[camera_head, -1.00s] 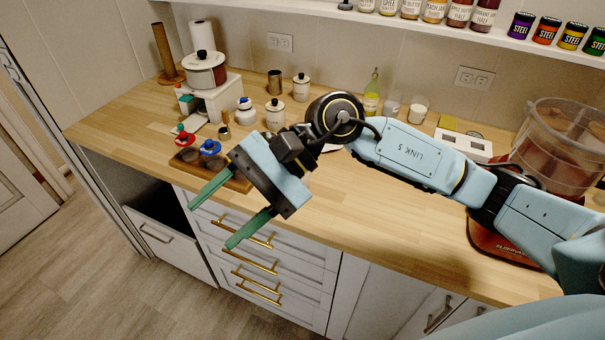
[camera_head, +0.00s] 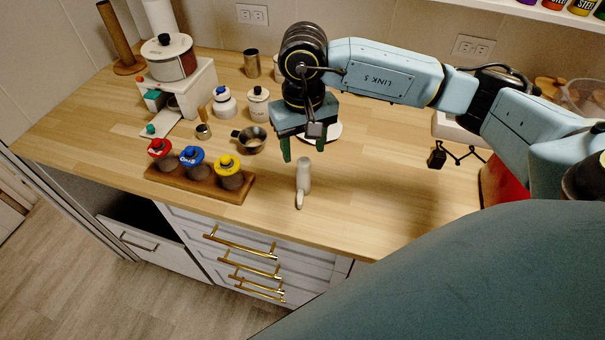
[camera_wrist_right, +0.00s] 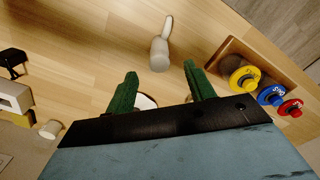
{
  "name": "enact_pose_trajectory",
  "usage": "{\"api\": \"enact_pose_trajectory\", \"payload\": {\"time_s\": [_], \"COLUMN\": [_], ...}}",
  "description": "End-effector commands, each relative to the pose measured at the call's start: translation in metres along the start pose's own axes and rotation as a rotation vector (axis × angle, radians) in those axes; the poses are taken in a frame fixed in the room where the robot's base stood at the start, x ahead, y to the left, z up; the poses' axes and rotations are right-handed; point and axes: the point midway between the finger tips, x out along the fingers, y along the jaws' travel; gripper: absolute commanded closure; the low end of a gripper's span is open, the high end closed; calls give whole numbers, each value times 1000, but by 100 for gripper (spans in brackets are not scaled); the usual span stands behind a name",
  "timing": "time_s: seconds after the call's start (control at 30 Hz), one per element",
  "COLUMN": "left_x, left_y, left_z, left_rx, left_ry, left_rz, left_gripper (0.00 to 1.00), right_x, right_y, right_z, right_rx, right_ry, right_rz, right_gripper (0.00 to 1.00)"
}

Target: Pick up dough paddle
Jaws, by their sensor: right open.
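The dough paddle seems to be the pale object (camera_head: 303,178) on the wooden counter near its front edge. It has a thick rounded part and a thinner end toward the edge. It also shows in the right wrist view (camera_wrist_right: 160,52), beyond the fingertips. My right gripper (camera_head: 303,150) is open and empty, with its green fingers pointing down just behind the pale object, apart from it. In the wrist view the gap between the fingers (camera_wrist_right: 161,70) lines up with it. My left gripper is not in view.
A wooden rack (camera_head: 238,192) with red, blue and yellow-topped jars stands left of the pale object. A small metal pan (camera_head: 250,140) and white canisters (camera_head: 258,106) are behind. A black-handled item (camera_head: 437,157) lies right. The counter right of the pale object is clear.

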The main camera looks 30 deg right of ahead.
Motion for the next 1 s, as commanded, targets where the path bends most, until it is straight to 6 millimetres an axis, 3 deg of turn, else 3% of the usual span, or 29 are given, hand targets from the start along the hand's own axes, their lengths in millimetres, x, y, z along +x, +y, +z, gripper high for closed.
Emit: {"api": "enact_pose_trajectory", "payload": {"time_s": [0.33, 0.53, 0.8, 1.0], "left_x": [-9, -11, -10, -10], "left_y": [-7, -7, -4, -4], "left_z": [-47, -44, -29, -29], "left_rx": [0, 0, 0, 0], "left_ry": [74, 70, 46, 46], "left_rz": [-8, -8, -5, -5], "left_gripper": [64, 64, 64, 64], "right_x": [34, 59, 62, 62], "right_y": [1, 1, 1, 1], "right_z": [0, -1, -2, -2], "right_rx": [1, 0, 0, 0], "right_ry": [-5, -1, 0, 1], "right_rz": [0, -2, -1, -2], "right_gripper": [46, 46, 46, 72]}}
